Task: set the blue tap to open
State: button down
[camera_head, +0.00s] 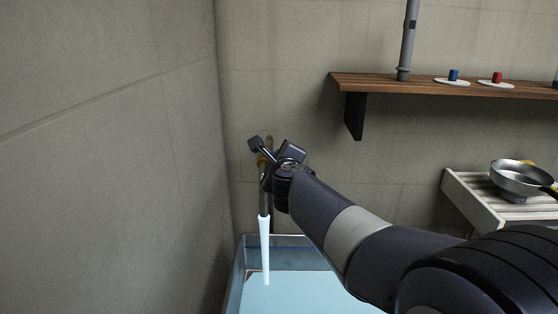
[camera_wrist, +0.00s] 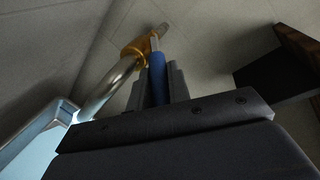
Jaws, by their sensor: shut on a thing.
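The blue tap's handle (camera_wrist: 158,86) sits between the two fingers of my gripper (camera_wrist: 158,80) in the wrist view, and the gripper is shut on it. The handle joins a brass-coloured valve body (camera_wrist: 136,49) on a steel pipe (camera_wrist: 107,90). In the head view my gripper (camera_head: 266,157) is at the tap, near the wall corner, and hides the blue handle. A pale blue stream (camera_head: 265,246) runs down from below the tap into the tank (camera_head: 240,278). The tank holds pale blue liquid.
A wooden shelf (camera_head: 440,88) on the back wall carries a grey pipe (camera_head: 408,40) and small blue (camera_head: 453,75) and red (camera_head: 497,77) pieces on white discs. A pan (camera_head: 517,180) stands on a slatted rack (camera_head: 470,205) at right. A wall stands close at left.

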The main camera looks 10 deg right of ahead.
jog(key=c, duration=1.4)
grip_release()
jog(key=shift+o, duration=0.4)
jog(key=shift+f, duration=0.1)
jog(key=shift+f, duration=0.15)
jog(key=shift+d, duration=0.1)
